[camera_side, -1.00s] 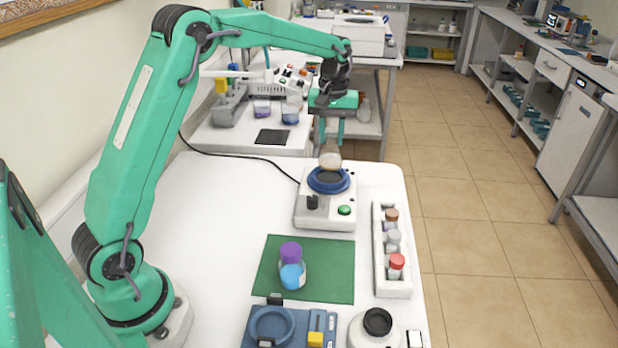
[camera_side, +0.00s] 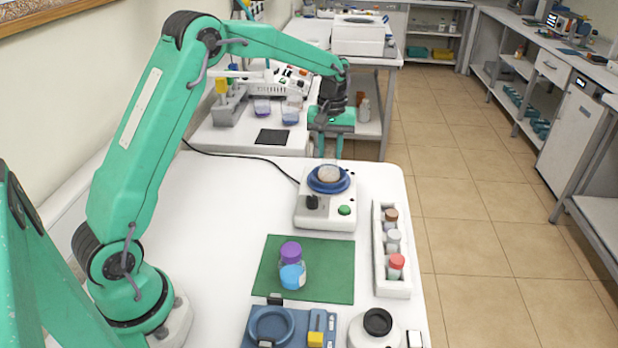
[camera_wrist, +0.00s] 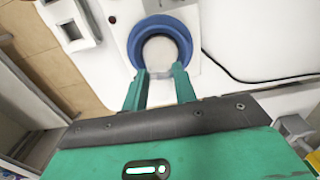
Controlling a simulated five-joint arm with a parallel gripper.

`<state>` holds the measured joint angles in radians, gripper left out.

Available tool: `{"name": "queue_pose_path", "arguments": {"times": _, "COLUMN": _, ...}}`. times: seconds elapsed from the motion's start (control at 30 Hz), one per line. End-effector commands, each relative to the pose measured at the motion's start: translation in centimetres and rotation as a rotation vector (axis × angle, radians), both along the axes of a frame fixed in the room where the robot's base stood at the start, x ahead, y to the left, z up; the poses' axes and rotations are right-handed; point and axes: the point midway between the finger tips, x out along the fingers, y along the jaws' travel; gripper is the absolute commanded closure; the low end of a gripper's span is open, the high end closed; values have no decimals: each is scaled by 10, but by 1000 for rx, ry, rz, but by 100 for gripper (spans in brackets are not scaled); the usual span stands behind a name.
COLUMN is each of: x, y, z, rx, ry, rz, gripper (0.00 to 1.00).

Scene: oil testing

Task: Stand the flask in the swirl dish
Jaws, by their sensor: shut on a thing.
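The flask (camera_side: 329,173) is a small clear vessel with pale contents. It sits within the blue ring of the swirl dish (camera_side: 344,184), on top of a white device with a green button. My gripper (camera_side: 330,154) reaches down from behind and is shut on the flask's upper part. In the wrist view my two green fingertips (camera_wrist: 160,80) meet the near edge of the flask (camera_wrist: 160,52), inside the blue dish (camera_wrist: 132,47). I cannot tell whether its base touches the dish floor.
A green mat (camera_side: 325,270) holds a purple-capped bottle (camera_side: 291,264) with blue contents. A white rack (camera_side: 393,283) of capped vials stands at the right. A blue fixture (camera_side: 290,328) and a white device with a black top (camera_side: 377,324) are in front. The table's left is clear.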

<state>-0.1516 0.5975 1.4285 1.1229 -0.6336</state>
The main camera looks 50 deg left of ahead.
Motion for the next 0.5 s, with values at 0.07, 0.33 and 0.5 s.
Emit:
{"name": "queue_pose_path", "arguments": {"times": 0.07, "x": 0, "y": 0, "z": 0, "rx": 0, "ry": 0, "rz": 0, "gripper": 100}}
{"name": "queue_pose_path", "arguments": {"times": 0.33, "x": 0, "y": 0, "z": -2, "rx": 0, "ry": 0, "rz": 0, "gripper": 50}}
{"name": "queue_pose_path", "arguments": {"times": 0.5, "x": 0, "y": 0, "z": -2, "rx": 0, "ry": 0, "rz": 0, "gripper": 50}}
